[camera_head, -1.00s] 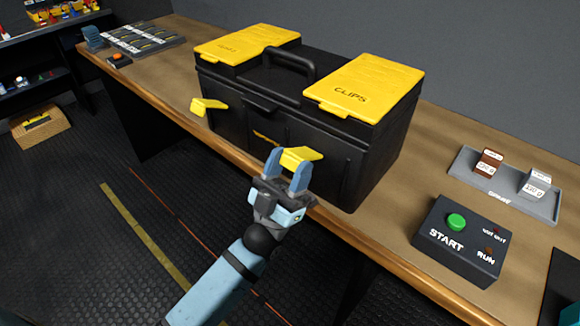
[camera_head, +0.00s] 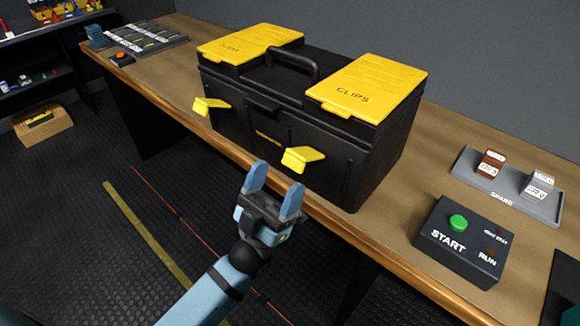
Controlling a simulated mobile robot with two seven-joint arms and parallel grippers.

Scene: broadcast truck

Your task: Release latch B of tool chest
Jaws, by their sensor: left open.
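The black tool chest (camera_head: 305,150) stands on the wooden bench, its lid carrying two yellow panels, the right one marked CLIPS. Two yellow latches stick out from its front face: a left latch (camera_head: 210,105) and a right latch (camera_head: 302,159). I cannot read which of them is B. My left gripper (camera_head: 273,190) is open and empty, just in front of and below the right latch, apart from it. Both latches appear tilted outward from the chest. My right gripper is not in view.
A black control box (camera_head: 462,240) with a green START button sits on the bench (camera_head: 390,228) to the right. Behind it is a grey tray (camera_head: 508,203) with small labelled blocks. A small box with an orange button (camera_head: 121,59) is at the far left.

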